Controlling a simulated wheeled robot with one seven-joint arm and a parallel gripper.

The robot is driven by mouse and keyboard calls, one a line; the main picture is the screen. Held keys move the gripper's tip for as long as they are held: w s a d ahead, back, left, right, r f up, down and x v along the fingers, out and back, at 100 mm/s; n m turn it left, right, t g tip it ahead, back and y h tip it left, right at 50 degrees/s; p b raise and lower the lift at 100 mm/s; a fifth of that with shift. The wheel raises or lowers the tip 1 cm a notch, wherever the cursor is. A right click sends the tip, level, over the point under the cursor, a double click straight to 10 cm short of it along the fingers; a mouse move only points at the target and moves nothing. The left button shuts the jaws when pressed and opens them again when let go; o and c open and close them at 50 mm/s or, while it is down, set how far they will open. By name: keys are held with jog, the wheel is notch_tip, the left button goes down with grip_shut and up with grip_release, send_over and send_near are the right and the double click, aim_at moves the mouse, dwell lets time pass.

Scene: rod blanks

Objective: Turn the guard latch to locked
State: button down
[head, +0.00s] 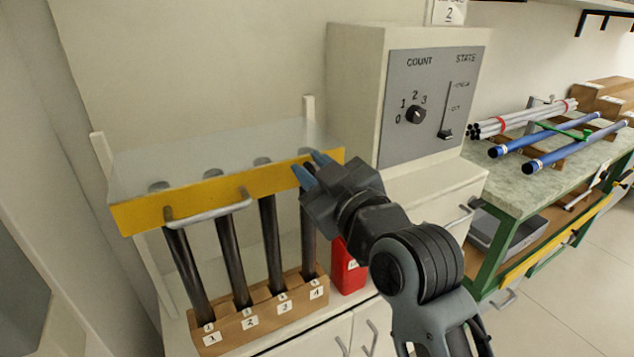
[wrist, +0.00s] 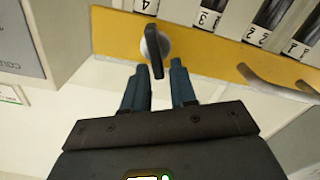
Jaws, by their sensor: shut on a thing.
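The guard is a clear cover (head: 225,160) with a yellow front bar (head: 135,217), which also shows in the wrist view (wrist: 110,35). The guard latch (wrist: 153,52) is a dark narrow lever on a round silver base, on the yellow bar near the label 4. In the wrist view the lever runs down the picture, slightly tilted, with its end between my fingertips. My gripper (head: 311,169) is at the right end of the yellow bar, its blue fingers (wrist: 158,78) shut on the latch. In the head view my gripper hides the latch. No lock marking is readable.
A bar handle (head: 210,210) sticks out from the yellow bar. Dark rods (head: 230,262) stand in a numbered wooden block (head: 260,306) below. A red box (head: 347,270) is beside the block. A control box (head: 375,70) with dial and slider stands close at the right.

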jog(key=shift+s+a+f+n+b, duration=0.2)
jog(key=shift+f+n+b, duration=0.2)
jog(key=shift+n+b, duration=1.55)
jog(key=shift+s+a+f+n+b, duration=0.15)
jog(key=shift+f+n+b, duration=0.25)
jog(key=shift+n+b, duration=1.55)
jog(key=shift+s+a+f+n+b, duration=0.1)
jog(key=shift+a+f+n+b, duration=0.25)
jog(key=shift+n+b, duration=1.6)
jog(key=shift+d+n+p, duration=0.1)
jog(key=shift+n+p, duration=0.45)
jog(key=shift+n, duration=0.3)
jog(key=c, duration=1.2)
grip_release()
jog(key=shift+v, duration=3.85)
